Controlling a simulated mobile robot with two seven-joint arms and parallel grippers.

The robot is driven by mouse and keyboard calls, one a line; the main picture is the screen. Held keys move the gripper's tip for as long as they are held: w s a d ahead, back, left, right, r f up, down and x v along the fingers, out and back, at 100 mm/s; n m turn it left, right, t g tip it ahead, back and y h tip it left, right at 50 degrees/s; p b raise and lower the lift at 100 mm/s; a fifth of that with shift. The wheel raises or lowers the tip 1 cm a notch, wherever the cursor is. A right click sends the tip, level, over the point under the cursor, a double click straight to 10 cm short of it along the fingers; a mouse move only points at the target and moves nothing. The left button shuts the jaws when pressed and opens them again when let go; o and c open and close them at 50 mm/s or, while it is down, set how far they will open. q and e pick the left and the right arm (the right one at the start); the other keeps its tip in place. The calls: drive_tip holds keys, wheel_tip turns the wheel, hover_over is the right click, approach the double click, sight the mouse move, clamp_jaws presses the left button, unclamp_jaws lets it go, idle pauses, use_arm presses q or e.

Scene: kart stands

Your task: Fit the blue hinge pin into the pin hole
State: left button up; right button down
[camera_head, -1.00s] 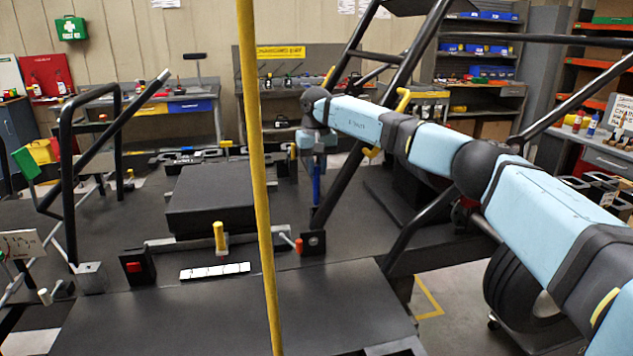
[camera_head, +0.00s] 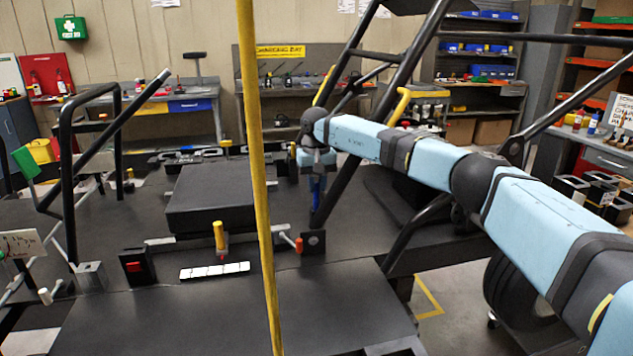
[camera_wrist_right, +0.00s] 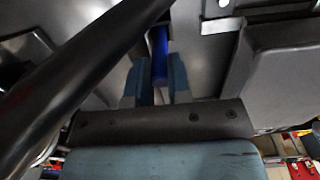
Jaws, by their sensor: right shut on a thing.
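My right gripper (camera_head: 317,168) points down beside the black slanted frame tube, over the far right part of the dark kart deck. It is shut on the blue hinge pin (camera_head: 316,187), which hangs upright below the fingers. In the right wrist view, the blue pin (camera_wrist_right: 159,55) sticks out from between the two blue-grey fingers (camera_wrist_right: 160,80). The pin's lower end is close to the tube and deck; I cannot tell whether it touches anything. I cannot make out the pin hole in either view. My left gripper is not in view.
A yellow pole (camera_head: 258,160) stands upright in the foreground. Black frame tubes (camera_head: 385,105) slant close to the right gripper. A raised black pad (camera_head: 210,195) lies left of it. A yellow-handled lever (camera_head: 219,236) and a red-knobbed lever (camera_head: 298,245) stand nearer.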

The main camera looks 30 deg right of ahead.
drive_tip(key=c, duration=1.1)
unclamp_jaws()
drive_tip(key=shift+o, duration=0.2)
drive_tip(key=shift+r, duration=0.1)
wheel_tip(320, 180, up, 13)
drive_tip(key=shift+p, duration=0.4)
